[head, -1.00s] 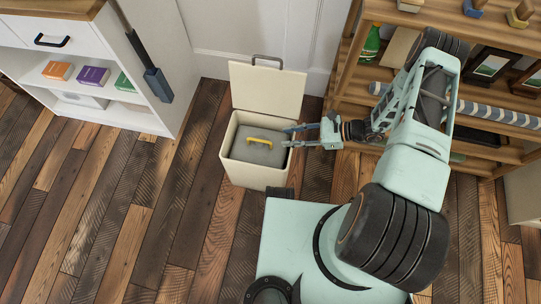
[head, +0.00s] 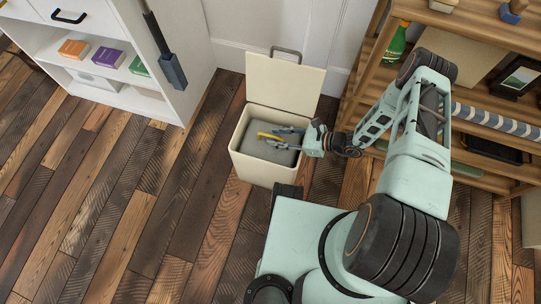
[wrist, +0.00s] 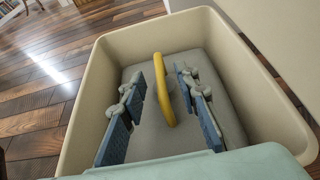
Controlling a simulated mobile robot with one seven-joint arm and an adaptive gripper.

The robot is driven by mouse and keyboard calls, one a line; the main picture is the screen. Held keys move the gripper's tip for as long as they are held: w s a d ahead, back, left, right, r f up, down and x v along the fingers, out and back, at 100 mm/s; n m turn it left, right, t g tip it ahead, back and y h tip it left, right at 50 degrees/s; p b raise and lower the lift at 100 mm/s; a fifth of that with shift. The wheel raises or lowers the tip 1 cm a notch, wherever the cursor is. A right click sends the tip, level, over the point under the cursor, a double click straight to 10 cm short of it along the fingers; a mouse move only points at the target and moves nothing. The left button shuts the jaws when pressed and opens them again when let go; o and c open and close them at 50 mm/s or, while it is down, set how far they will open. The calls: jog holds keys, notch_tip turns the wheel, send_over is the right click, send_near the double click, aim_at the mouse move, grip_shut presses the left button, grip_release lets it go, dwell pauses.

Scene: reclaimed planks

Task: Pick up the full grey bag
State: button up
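The full grey bag (head: 262,148) sits inside a cream bin (head: 240,166) whose lid (head: 284,88) stands open at the back. A yellow handle (wrist: 164,90) stands up from the bag's top. My gripper (head: 283,138) reaches into the bin from the right, over the bag. In the wrist view my gripper (wrist: 160,95) is open, with one blue-padded finger on each side of the handle. Gaps show between the handle and both fingers. The bag's grey top (wrist: 222,95) fills most of the bin's inside; its lower part is hidden.
A white shelf unit (head: 180,60) with small boxes stands at the left. A wooden shelf (head: 366,75) with a green bottle (head: 396,45) and other goods stands at the right, close to my arm. The plank floor (head: 110,200) at the left is clear.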

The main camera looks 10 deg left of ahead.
jog(key=shift+a+f, duration=0.1)
jog(key=shift+a, duration=0.2)
jog(key=shift+c, duration=0.7)
grip_shut()
jog(key=shift+w+r, duration=0.1)
jog(key=shift+r, duration=0.15)
